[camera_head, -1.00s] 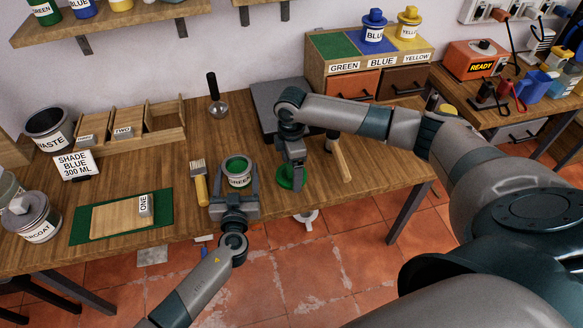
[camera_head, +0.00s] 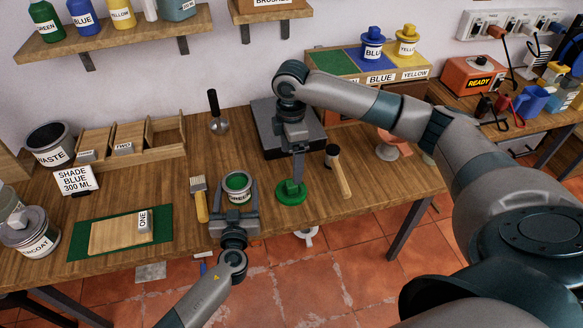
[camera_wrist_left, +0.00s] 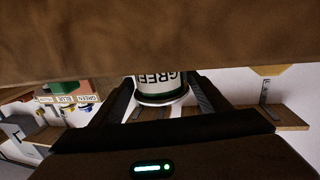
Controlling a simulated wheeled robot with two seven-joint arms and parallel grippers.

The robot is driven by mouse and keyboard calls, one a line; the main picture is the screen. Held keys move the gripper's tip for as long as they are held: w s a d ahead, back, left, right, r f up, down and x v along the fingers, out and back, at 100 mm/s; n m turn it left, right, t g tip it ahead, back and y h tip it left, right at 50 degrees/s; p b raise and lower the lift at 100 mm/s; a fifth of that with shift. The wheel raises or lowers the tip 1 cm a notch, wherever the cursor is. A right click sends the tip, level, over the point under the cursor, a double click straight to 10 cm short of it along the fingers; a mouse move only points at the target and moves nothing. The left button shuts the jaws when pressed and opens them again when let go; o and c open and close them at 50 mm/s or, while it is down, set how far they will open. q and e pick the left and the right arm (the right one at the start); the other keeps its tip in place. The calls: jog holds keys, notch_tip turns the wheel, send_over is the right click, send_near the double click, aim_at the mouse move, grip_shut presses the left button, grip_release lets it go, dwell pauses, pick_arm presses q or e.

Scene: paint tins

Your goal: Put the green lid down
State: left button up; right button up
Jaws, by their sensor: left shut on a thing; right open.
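The green lid (camera_head: 291,197) lies flat on the wooden bench, its raised knob upward, right of the green tin. My right gripper (camera_head: 297,178) points down directly over the lid, open, with its fingers at the knob; whether they touch it I cannot tell. The open green tin (camera_head: 238,197) stands upright near the bench's front edge with green paint inside. My left gripper (camera_head: 236,212) is shut around the tin from the front. The left wrist view shows the tin (camera_wrist_left: 160,84) upside down between the fingers.
A brush (camera_head: 200,200) lies left of the tin. A wooden-handled mallet (camera_head: 338,172) lies right of the lid. A dark grey plate (camera_head: 262,128) is behind. A green mat (camera_head: 80,246) with a board lies at left.

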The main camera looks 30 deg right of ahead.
pick_arm(q)
jog(key=shift+s+a+f, duration=0.1)
jog(key=shift+f, duration=0.3)
pick_arm(e)
jog(key=shift+r, duration=0.45)
pick_arm(q)
jog(key=o, duration=1.2)
jog(key=shift+o, duration=1.4)
jog(key=shift+r, duration=0.15)
jog(key=shift+r, duration=0.1)
jog(key=v, duration=1.1)
jog(key=shift+s+a, duration=0.2)
jog(key=shift+s, duration=0.1)
jog(key=shift+s, duration=0.1)
pick_arm(e)
jog(key=shift+f, duration=0.1)
